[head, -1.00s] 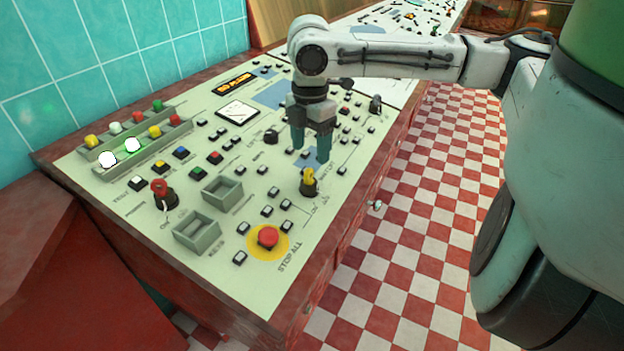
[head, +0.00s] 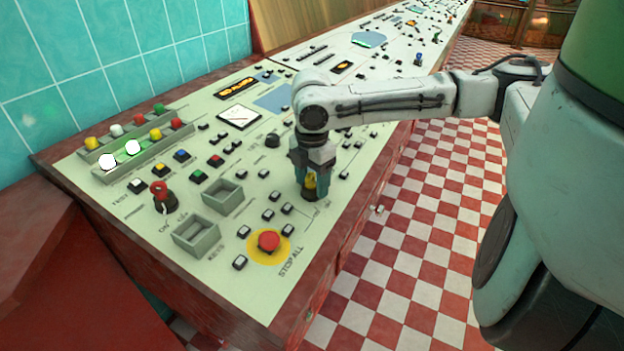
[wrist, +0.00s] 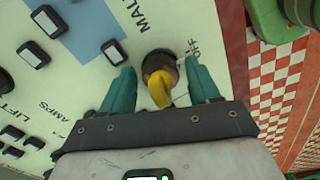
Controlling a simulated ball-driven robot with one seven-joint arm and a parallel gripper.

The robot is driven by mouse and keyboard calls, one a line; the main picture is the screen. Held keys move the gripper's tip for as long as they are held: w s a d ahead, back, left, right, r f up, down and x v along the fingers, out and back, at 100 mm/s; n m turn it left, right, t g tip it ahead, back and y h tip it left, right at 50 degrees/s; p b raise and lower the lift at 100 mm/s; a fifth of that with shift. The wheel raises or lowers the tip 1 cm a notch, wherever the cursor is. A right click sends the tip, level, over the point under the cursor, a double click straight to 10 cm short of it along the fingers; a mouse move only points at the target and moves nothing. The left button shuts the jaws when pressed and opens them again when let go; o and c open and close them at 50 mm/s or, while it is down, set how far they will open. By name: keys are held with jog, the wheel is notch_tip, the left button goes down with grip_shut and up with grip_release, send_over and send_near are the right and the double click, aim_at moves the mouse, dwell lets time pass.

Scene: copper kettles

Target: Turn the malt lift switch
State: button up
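The malt lift switch is a yellow knob on a round dark base on the pale control panel. It shows in the head view (head: 310,184) and in the wrist view (wrist: 160,88). Partly cut-off lettering beside it in the wrist view reads "MAL", and "OFF" stands by its base. My gripper (head: 311,186) is lowered over the switch, pointing down. In the wrist view its two teal fingers (wrist: 160,86) stand on either side of the yellow knob, with a gap on both sides. The fingers partly hide the switch in the head view.
A red stop button (head: 268,241) on a yellow disc sits nearer the panel's front edge. A red key-like switch (head: 160,191) and two grey open boxes (head: 222,195) stand to the left. Small black-framed buttons (head: 286,208) surround the switch. The checkered floor (head: 420,230) lies right of the panel.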

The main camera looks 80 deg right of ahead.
jog(key=c, duration=0.9)
jog(key=shift+r+m+p, duration=0.1)
jog(key=shift+m+p, duration=0.5)
jog(key=shift+p, duration=0.1)
jog(key=shift+a+m+p, duration=0.1)
jog(key=shift+m+p, duration=1.2)
jog(key=shift+m, duration=0.1)
jog(key=shift+s+m+p, duration=0.1)
jog(key=shift+m+p, duration=1.6)
jog(key=shift+m, duration=0.9)
jog(key=o, duration=1.1)
jog(key=shift+c, duration=0.2)
